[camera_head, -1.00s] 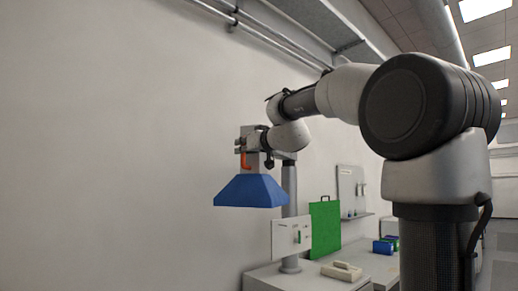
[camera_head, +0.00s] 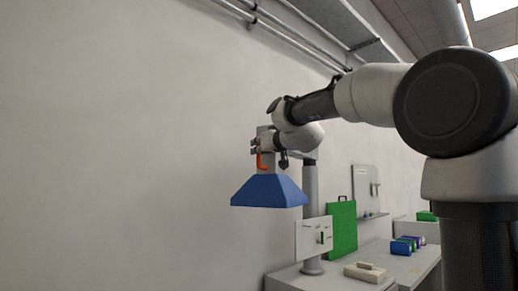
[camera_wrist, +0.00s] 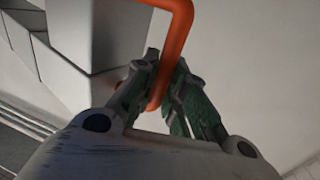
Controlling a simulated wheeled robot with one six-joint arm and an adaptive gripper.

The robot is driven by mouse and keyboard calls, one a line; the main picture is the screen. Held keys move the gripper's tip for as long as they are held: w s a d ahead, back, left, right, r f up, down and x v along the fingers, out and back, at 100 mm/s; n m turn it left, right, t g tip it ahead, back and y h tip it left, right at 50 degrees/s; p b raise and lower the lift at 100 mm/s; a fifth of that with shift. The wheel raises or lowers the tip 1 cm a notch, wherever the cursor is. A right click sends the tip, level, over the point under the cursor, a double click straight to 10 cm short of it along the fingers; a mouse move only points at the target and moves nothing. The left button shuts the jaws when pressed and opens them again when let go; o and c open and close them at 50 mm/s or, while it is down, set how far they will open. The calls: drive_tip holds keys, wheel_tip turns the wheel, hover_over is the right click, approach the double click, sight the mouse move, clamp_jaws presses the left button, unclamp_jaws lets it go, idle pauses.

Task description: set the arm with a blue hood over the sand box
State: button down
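The blue hood (camera_head: 269,191) hangs under a grey head on the arm with the grey post (camera_head: 310,190) and stands high above the bench, open side down. An orange handle (camera_head: 262,162) is on the side of the head. My gripper (camera_head: 266,149) is at this handle. In the wrist view the fingers of my gripper (camera_wrist: 166,84) close around the orange handle (camera_wrist: 177,32), one on each side. I cannot make out a sand box for certain. A cream tray with a bar-shaped piece (camera_head: 366,272) lies on the bench, right of and below the hood.
Blue and green items (camera_head: 404,246) lie farther right on the bench (camera_head: 300,281). A plain wall (camera_head: 120,150) fills the left. Air around the hood is clear.

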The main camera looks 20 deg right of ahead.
drive_tip(key=c, duration=1.5)
unclamp_jaws()
drive_tip(key=shift+s+r, duration=0.15)
drive_tip(key=shift+r, duration=0.3)
drive_tip(key=shift+o, duration=0.2)
drive_tip(key=shift+d, duration=0.1)
drive_tip(key=shift+s+d, duration=0.1)
drive_tip(key=shift+s, duration=0.15)
drive_tip(key=s+d, duration=0.2)
drive_tip(key=s, duration=0.9)
drive_tip(key=shift+f, duration=0.4)
